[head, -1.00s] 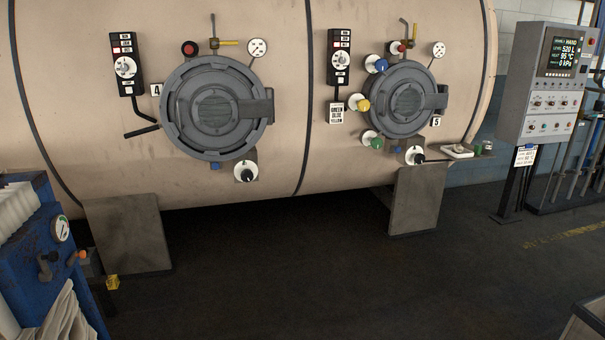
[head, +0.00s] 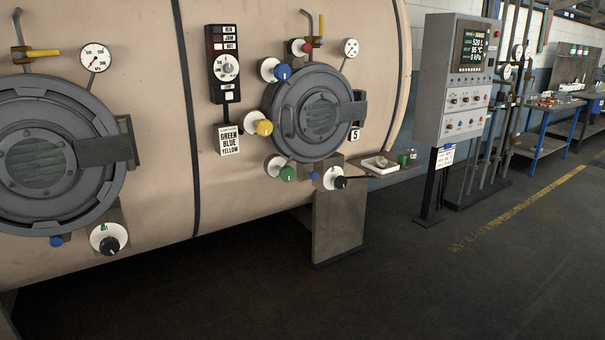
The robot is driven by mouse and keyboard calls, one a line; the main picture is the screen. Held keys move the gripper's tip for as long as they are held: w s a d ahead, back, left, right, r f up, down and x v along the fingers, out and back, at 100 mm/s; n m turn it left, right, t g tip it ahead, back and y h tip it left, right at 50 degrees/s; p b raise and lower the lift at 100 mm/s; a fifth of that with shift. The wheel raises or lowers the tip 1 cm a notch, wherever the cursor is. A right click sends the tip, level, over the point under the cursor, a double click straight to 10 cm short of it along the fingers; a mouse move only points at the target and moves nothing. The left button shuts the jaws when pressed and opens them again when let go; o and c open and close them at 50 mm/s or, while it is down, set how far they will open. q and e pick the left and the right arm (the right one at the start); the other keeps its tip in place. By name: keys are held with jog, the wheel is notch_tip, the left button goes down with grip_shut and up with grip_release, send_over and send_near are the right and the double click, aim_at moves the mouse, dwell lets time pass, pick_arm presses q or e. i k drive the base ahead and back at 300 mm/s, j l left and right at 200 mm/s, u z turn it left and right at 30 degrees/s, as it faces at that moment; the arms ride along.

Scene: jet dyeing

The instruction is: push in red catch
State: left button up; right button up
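A round red catch (head: 300,47) sits on the tan vessel just above the round grey hatch marked 5 (head: 318,118). Around the same hatch are a blue catch (head: 282,71), a yellow catch (head: 264,127) and a green catch (head: 287,173), each with a pale disc behind it. A white sign (head: 229,139) left of the hatch reads GREEN BLUE YELLOW. The hatch appears closed. Neither of my grippers is in view.
Another grey hatch (head: 45,150) is at the left. A small shelf (head: 381,167) juts out right of hatch 5, and a control panel (head: 460,80) stands farther right. A support leg (head: 340,215) is under the vessel. The dark floor in front is clear.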

aim_at(305, 48)
jog(key=i+l, duration=0.15)
jog(key=i, duration=0.7)
jog(key=i+l, duration=0.1)
jog(key=i, duration=0.75)
jog(key=i+l+u, duration=0.3)
jog(key=l, duration=0.3)
jog(key=i+l+u, duration=0.35)
jog(key=l, duration=0.35)
jog(key=i+l+u, duration=0.15)
jog(key=l, duration=0.25)
jog(key=i+l+u, duration=0.1)
jog(key=l+u, duration=0.25)
jog(key=l, duration=0.45)
jog(key=l+u, duration=0.35)
jog(key=l, duration=0.4)
